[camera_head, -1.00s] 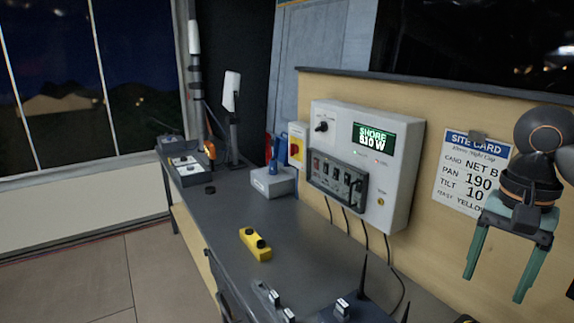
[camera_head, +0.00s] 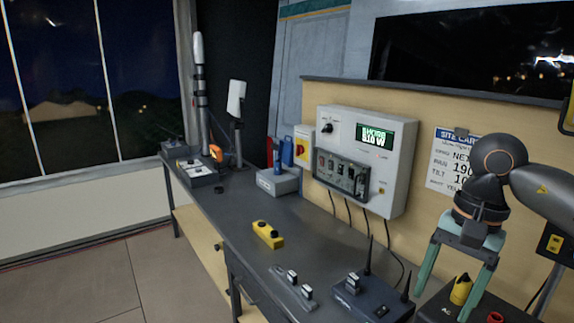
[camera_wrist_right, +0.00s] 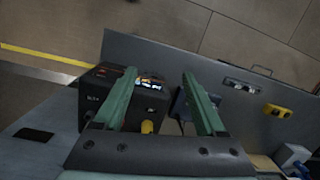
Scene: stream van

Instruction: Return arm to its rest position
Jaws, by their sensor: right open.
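My right gripper (camera_head: 442,282) is at the right of the head view, with its two green fingers pointing down. It is open, with nothing between the fingers. It hangs in front of the wooden back panel, above the right end of the dark bench (camera_head: 215,218). In the right wrist view the open fingers (camera_wrist_right: 160,88) reach over a dark box (camera_wrist_right: 98,98) with a yellow knob. My right forearm comes in from the right edge of the head view. My left gripper is not in view.
A white power panel (camera_head: 397,165) is mounted on the back panel. On the bench are a yellow two-button box (camera_head: 267,235), a black radio unit with antennas (camera_head: 368,300), a switch strip (camera_head: 290,285) and a grey box (camera_head: 277,182). The floor at left is clear.

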